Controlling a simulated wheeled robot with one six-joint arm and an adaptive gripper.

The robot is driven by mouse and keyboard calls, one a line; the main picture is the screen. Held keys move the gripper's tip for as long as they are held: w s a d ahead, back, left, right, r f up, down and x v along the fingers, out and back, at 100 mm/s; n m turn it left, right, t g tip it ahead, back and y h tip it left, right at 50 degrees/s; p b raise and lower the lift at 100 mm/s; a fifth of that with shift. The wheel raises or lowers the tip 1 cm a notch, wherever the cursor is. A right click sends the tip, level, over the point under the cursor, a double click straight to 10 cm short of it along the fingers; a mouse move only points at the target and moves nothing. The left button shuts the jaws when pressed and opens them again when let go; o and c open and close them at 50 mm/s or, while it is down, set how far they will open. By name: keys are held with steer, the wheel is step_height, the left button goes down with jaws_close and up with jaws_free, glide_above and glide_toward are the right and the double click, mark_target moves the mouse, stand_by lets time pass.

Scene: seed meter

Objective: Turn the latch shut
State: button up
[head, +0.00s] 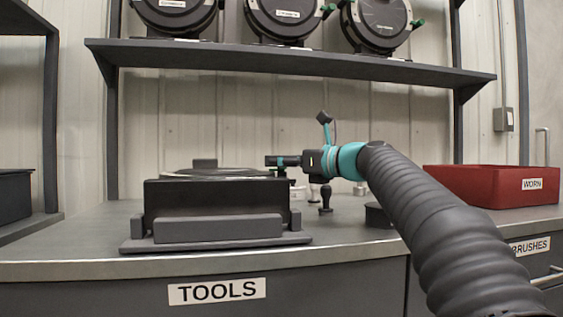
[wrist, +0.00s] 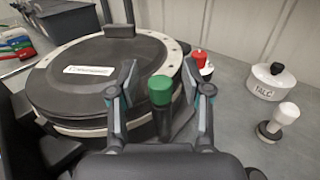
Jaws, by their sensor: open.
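The seed meter (wrist: 90,75), a round black housing with a pale rim and a label on its lid, lies flat in a dark cradle (head: 218,229) on the counter. Its latch (wrist: 161,92), a green-capped upright handle, stands at the near right edge of the rim in the wrist view. My gripper (wrist: 158,97) is open, with one finger on each side of the green cap and visible gaps between. In the head view my gripper (head: 283,161) is at the right end of the meter, and the latch is mostly hidden there.
A white TALC pot (wrist: 266,85), a white-knobbed tool (wrist: 282,120) and a red-knobbed piece (wrist: 200,60) stand right of the meter. A red WORN bin (head: 480,187) is at the counter's right. A shelf (head: 290,60) with several similar meters hangs above.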

jaws_close()
steer(key=p, duration=0.1)
steer(key=n+g+p, duration=0.1)
steer(key=shift+w+r+y+p, duration=0.15)
steer(key=shift+r+y+p, duration=0.15)
steer(key=shift+y, duration=0.1)
steer(key=n+g+p, duration=0.1)
steer(key=g+p, duration=0.1)
steer(key=shift+y+p, duration=0.4)
steer(key=n+g+p, duration=0.1)
steer(key=g+p, duration=0.1)
steer(key=p, duration=0.1)
steer(key=shift+n+y+p, duration=0.3)
steer(key=shift+n+y, duration=0.1)
steer(key=shift+f+n+g+p, duration=0.25)
steer(key=shift+n+g+p, duration=0.15)
steer(key=shift+g+p, duration=0.4)
steer(key=shift+f, duration=0.1)
